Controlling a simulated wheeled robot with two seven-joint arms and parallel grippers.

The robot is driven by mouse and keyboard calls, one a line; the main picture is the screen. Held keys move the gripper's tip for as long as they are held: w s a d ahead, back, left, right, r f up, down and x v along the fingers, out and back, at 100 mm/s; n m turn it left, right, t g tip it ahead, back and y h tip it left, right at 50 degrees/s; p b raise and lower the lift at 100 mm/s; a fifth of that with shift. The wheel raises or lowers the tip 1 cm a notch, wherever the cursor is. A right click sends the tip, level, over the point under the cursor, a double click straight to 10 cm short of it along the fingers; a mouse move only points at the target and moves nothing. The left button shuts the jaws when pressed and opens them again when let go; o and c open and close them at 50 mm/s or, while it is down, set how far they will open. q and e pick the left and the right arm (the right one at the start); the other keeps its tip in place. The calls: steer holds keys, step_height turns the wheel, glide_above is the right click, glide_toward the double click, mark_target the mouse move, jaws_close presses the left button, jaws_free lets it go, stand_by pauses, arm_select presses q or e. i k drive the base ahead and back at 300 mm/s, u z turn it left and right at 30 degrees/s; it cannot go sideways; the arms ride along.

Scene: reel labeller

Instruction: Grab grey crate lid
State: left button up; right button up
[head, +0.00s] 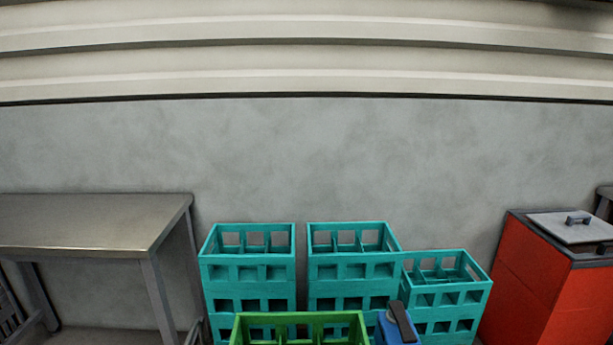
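The lid looks flat and sits inside the box's dark top rim. I take it to be the grey crate lid, though the box under it is red and solid-walled. Neither of my grippers shows clearly in the head view, so nothing is seen touching the lid.
Stacked teal crates (248,273) stand against the wall, with a green crate (300,320) in front. A blue object (385,333) with a dark bar on top is beside it. A metal table (85,222) stands at left. The lower right is partly cut off.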

mark_target(576, 227)
steer(key=z, duration=1.6)
